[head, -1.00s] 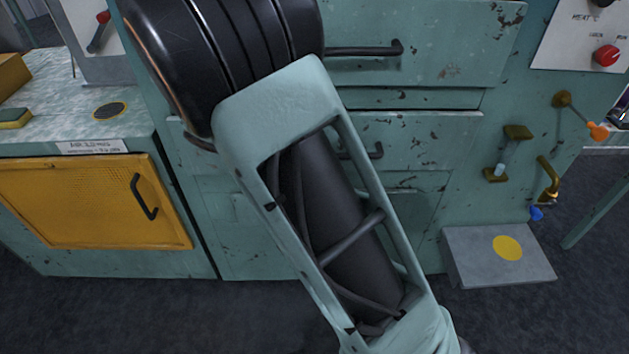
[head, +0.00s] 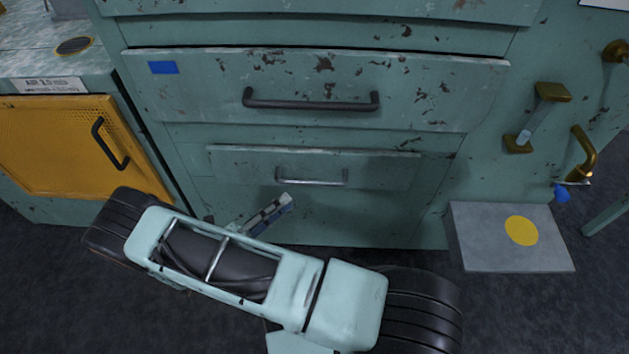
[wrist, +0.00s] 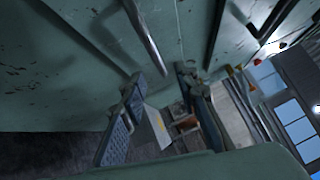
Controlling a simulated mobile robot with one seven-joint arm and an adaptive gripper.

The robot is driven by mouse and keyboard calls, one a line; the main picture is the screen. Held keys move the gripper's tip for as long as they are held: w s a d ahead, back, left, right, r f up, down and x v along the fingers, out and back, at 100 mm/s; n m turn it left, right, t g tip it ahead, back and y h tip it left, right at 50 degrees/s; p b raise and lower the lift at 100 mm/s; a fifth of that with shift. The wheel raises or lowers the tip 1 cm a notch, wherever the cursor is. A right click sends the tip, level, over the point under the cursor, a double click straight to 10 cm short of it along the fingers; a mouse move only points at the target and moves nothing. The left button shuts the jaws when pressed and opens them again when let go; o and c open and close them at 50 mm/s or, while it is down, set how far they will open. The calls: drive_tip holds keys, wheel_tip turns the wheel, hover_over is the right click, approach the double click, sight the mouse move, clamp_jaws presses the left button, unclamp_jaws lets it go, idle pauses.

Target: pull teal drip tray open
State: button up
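The teal drip tray (head: 385,170) appears to be the small, low front panel with a thin silver bar handle (head: 312,176). It looks flush or nearly flush with the cabinet. My gripper (head: 275,205) is just below and left of that handle in the head view, and my arm hides part of the area beneath. In the wrist view my gripper (wrist: 160,78) has its two fingers apart with nothing held between them. A metal bar handle (wrist: 145,38) there ends near the fingertips. I cannot tell whether it lies between them.
A wider teal drawer (head: 440,95) with a black handle (head: 310,101) and a blue label is above the tray. A yellow door (head: 75,150) is at left. A grey step (head: 480,235) with a yellow dot and brass valves (head: 585,155) are at right.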

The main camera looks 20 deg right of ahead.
sight(313, 181)
drive_tip(key=shift+n+t, duration=0.3)
drive_tip(key=x, duration=0.7)
drive_tip(key=f+b+x, duration=0.1)
drive_tip(key=x, duration=0.2)
drive_tip(key=shift+w+d+r, duration=0.1)
drive_tip(key=shift+w+d, duration=0.05)
drive_tip(key=shift+d, duration=0.25)
clamp_jaws()
